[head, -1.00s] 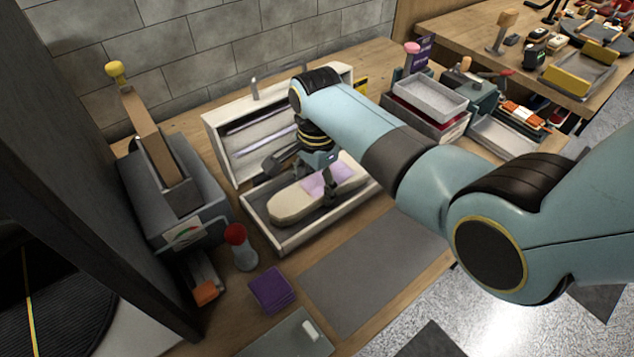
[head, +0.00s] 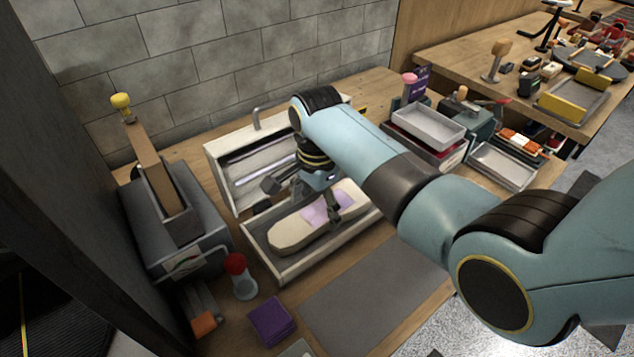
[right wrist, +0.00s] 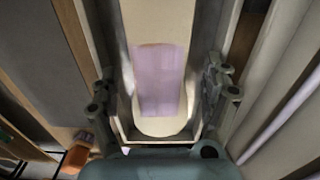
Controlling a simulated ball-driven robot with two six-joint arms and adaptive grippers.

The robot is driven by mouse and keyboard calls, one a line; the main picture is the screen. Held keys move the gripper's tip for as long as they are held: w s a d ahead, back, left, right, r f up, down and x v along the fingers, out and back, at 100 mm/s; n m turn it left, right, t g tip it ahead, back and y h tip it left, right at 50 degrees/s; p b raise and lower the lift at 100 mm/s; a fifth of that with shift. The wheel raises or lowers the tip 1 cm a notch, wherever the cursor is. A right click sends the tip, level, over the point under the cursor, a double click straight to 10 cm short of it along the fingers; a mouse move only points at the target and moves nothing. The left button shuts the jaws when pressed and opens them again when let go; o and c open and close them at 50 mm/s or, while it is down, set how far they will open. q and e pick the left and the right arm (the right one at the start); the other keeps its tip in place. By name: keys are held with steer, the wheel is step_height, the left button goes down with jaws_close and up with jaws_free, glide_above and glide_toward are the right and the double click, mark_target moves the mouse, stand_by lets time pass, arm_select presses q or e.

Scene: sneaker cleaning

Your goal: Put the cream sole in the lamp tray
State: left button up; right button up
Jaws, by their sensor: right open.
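The cream sole (head: 288,235) lies lengthwise in the open lamp tray (head: 330,252), with a lilac patch of colour on its middle. My right gripper (head: 306,193) is over the sole, with its fingers spread. One finger overlaps the sole in the head view. In the right wrist view the sole (right wrist: 158,25) runs between the two open fingers of the gripper (right wrist: 160,92), with a gap on each side. Part of the tray's back is hidden by my right arm and gripper. My left gripper is not in view.
The lamp box's raised lid (head: 228,172) stands behind the tray. A grey mat (head: 365,290) is bare in front. A red-topped bottle (head: 240,275), purple cloths (head: 271,321) and a grey machine (head: 175,240) stand to the left. Trays (head: 428,126) stand at the right.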

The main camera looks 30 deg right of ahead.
mark_target(317, 213)
step_height(317, 213, up, 10)
stand_by(0.3)
steer(key=shift+f, duration=0.15)
